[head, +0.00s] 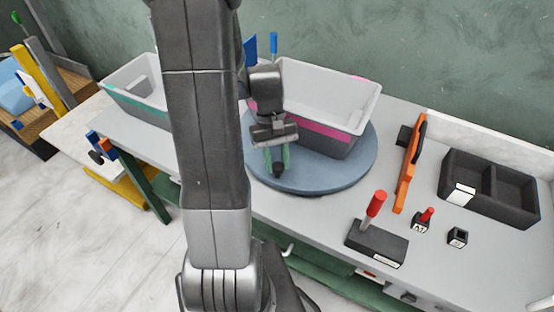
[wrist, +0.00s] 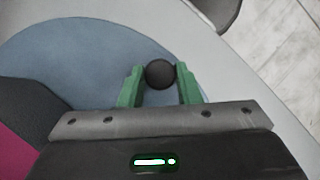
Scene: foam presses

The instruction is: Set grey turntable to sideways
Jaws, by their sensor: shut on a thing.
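The grey turntable (head: 350,165) is a round blue-grey disc on the workbench. A grey bin with a magenta stripe (head: 335,95) sits on it, its long side running roughly left to right in the head view. My gripper (head: 277,158), with green fingers, is shut on a round black knob (wrist: 160,74) near the disc's front edge. The knob also shows in the head view (head: 278,169). The disc (wrist: 90,50) and the bin's magenta stripe (wrist: 20,145) show in the wrist view. My arm hides the disc's left part in the head view.
A grey bin with a green stripe (head: 140,88) stands left of my arm. To the right are an orange tool (head: 409,165), a black block with a red handle (head: 377,243), small black blocks (head: 457,237) and a dark two-compartment tray (head: 480,205). A wall stands behind the bench.

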